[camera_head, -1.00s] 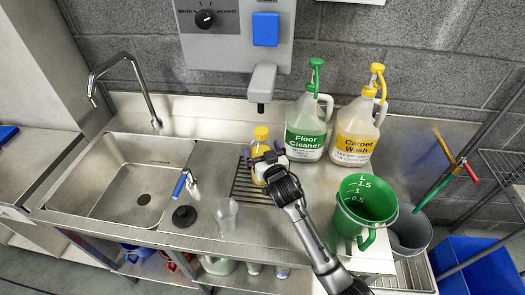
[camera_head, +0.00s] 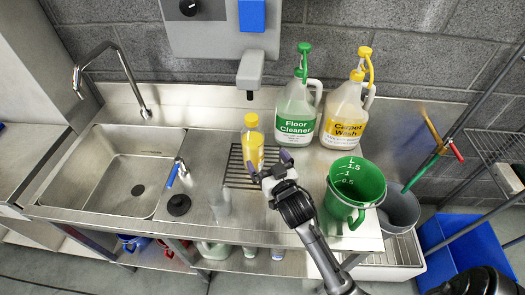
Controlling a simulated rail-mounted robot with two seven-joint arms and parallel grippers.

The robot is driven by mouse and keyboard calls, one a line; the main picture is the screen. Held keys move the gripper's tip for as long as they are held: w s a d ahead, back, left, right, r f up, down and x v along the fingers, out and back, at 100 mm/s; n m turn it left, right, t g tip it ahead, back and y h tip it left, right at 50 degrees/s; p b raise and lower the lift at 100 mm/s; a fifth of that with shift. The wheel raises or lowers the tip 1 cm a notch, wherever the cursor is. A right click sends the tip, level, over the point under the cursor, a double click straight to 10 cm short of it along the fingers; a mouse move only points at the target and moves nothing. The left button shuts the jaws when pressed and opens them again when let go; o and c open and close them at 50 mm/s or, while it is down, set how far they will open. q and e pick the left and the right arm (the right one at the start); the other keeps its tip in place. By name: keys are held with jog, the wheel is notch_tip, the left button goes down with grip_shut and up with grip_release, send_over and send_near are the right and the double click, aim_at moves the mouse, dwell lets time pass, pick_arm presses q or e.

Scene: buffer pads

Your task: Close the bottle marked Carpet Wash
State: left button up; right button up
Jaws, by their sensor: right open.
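The bottle marked Carpet Wash (camera_head: 345,112) is a white jug with a yellow label, standing at the back right of the steel counter. A yellow pump top (camera_head: 362,65) with a hooked spout sits on its neck; I cannot tell how tightly it is seated. My right gripper (camera_head: 271,166) is open, its fingers apart and empty. It is in front of and to the left of the jug, clear of it, and just to the lower right of a small yellow bottle (camera_head: 253,147). My left gripper is not in view.
The small yellow bottle stands on a dark drain grid (camera_head: 234,172). A Floor Cleaner jug (camera_head: 297,112) with a green pump stands left of Carpet Wash. A green measuring jug (camera_head: 350,190), grey bucket (camera_head: 401,212), clear cup (camera_head: 220,205) and sink (camera_head: 120,165) are around.

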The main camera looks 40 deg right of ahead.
jog(key=shift+s+a, duration=0.2)
jog(key=shift+s, duration=0.35)
jog(key=shift+r, duration=0.1)
dwell(0.3)
